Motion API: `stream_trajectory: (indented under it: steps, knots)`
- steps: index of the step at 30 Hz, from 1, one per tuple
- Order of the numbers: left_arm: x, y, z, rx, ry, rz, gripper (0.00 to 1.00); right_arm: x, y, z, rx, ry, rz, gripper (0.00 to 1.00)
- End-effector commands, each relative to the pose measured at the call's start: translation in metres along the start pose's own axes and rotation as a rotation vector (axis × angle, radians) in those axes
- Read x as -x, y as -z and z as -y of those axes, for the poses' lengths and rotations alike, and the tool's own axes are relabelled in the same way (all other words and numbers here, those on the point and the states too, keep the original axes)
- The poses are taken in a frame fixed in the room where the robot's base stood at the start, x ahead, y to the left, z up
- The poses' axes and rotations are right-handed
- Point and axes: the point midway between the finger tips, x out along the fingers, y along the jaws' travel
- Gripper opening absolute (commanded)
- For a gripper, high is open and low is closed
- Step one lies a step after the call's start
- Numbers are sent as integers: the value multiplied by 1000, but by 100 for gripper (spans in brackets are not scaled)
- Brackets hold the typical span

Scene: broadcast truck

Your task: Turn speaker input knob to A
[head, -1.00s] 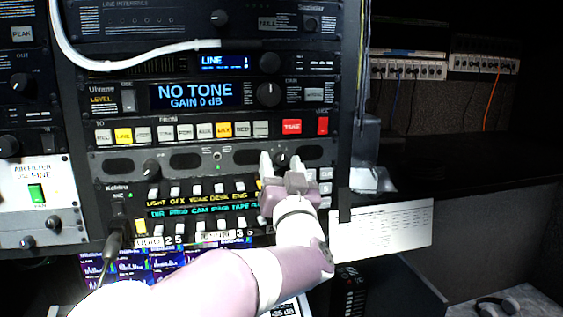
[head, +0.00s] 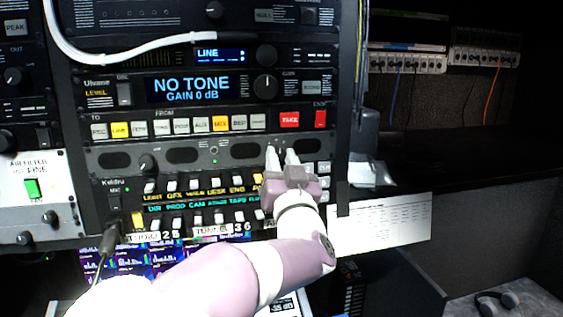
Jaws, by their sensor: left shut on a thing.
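The grey speaker panel (head: 215,172) with dark oval grilles runs across the rack below the button row. One small dark knob (head: 147,163) shows at its left part. My left gripper (head: 282,153) reaches up to the right part of this panel, its pale fingers pointing at the panel face. It is shut on the small right-hand knob, taken to be the speaker input knob. The fingers hide most of that knob, so its pointer and the lettering around it cannot be read. My right gripper is not in view.
Above are the lit button row (head: 180,125) and the NO TONE display (head: 195,88). Below is the key panel (head: 190,200) with rows of small switches. A black cable (head: 110,240) plugs in at its lower left. A white sheet (head: 385,225) hangs at right.

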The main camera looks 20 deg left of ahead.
Motion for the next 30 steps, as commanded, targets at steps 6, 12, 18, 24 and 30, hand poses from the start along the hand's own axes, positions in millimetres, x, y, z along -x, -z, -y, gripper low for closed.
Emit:
stream_trajectory:
  steps: [6, 12, 18, 24, 30]
  knots:
    - [2, -5, -2, 47, 18, 5, 0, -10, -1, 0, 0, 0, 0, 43]
    - [3, -6, -4, 165, 66, 8, 0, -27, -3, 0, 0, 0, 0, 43]
    - [2, -5, -5, 324, 131, 13, 0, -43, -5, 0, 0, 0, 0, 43]
    - [1, -4, -6, 475, 193, 19, 0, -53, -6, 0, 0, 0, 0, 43]
    - [0, -2, -6, 595, 242, 24, 0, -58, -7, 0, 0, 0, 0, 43]
